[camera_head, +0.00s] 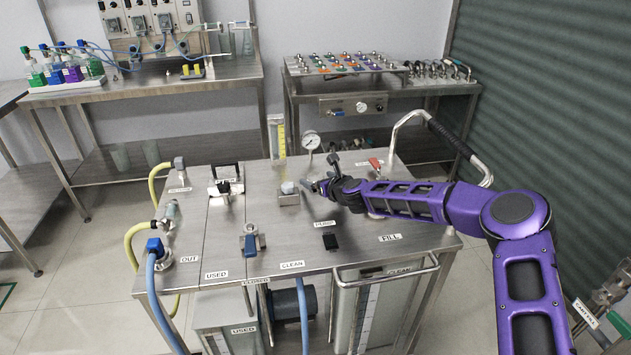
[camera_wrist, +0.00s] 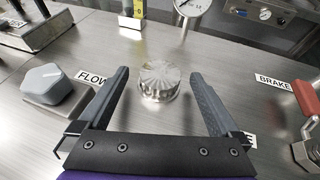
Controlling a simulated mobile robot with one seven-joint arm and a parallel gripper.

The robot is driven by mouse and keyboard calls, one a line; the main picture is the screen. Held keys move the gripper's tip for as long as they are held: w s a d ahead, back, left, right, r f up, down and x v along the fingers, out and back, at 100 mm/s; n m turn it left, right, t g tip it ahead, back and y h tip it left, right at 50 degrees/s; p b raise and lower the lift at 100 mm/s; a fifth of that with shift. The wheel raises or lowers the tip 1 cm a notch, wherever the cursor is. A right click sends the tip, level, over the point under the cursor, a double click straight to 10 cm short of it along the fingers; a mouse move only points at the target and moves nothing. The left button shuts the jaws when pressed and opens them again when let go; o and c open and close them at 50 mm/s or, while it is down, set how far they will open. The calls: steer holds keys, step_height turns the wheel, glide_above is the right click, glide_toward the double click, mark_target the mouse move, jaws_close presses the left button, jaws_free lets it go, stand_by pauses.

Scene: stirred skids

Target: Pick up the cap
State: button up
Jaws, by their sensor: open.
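The cap (camera_wrist: 158,81) is a round, shiny metal piece with a ribbed top, standing on the steel deck in the wrist view. My gripper (camera_wrist: 160,76) is open and empty, with one dark finger on each side of the picture and the cap seen between and slightly beyond the tips. Whether the fingers are down at the cap's height I cannot tell. In the head view my gripper (camera_head: 322,173) is over the middle of the steel skid top (camera_head: 285,228), and I cannot make out the cap beside it.
A grey knob on a metal block (camera_wrist: 46,82) stands left of my gripper. A pressure gauge (camera_wrist: 192,9) rises just behind the cap. A red-handled lever (camera_wrist: 307,98) is at the right. A curved handrail (camera_head: 400,121) stands at the skid's back right.

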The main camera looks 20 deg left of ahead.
mark_target(318, 179)
steer(key=shift+w+a+f, duration=0.25)
steer(key=shift+w+a, duration=0.1)
jaws_close()
step_height(318, 179, up, 10)
steer(key=p, duration=0.1)
steer(key=shift+p, duration=0.3)
stand_by(0.4)
